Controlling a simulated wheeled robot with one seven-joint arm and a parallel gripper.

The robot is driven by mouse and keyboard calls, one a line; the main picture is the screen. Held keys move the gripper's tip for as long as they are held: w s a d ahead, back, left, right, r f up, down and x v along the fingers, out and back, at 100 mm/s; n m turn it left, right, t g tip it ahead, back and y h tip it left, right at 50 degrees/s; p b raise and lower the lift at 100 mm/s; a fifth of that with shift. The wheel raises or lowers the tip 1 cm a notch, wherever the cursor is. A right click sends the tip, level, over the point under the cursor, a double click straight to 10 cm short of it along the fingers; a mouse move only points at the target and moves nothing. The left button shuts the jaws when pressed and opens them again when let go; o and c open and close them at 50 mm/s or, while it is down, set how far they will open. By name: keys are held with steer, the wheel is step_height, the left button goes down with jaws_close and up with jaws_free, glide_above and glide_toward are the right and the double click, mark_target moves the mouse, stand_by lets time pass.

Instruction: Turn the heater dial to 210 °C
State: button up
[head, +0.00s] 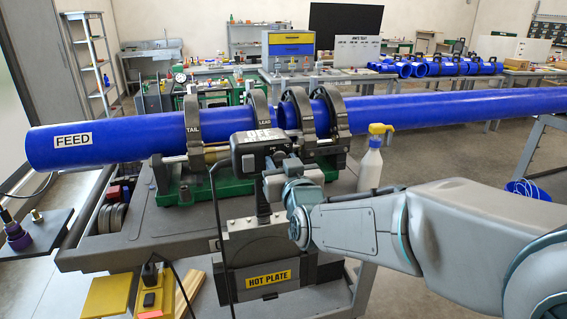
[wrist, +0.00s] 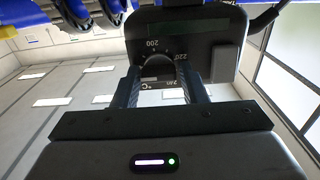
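The heater's control box (head: 258,147) stands on the hot plate (head: 262,245), with a display reading OFF on its top in the head view. In the wrist view the dark box (wrist: 222,45) faces me. The pointer's setting cannot be read. My gripper (wrist: 160,84) has its fingers spread, one on each side of the dial. Whether they touch the dial is hidden. In the head view my gripper (head: 277,172) is at the box's right side, partly hidden by my wrist.
A long blue pipe (head: 110,140) lies in the clamps (head: 300,115) behind the box. A spray bottle (head: 371,160) stands on the cart right of the clamps. A black cable (head: 221,215) hangs from the box. A yellow box (head: 152,298) with a plug is at the front left.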

steer(key=c, duration=0.5)
steer(key=shift+b, duration=0.35)
steer(key=shift+d+f+m+b, duration=0.1)
steer(key=shift+d+m+b, duration=0.05)
steer(key=shift+m+b, duration=10.85)
steer(key=shift+m+p, duration=0.75)
steer(key=shift+m, duration=0.25)
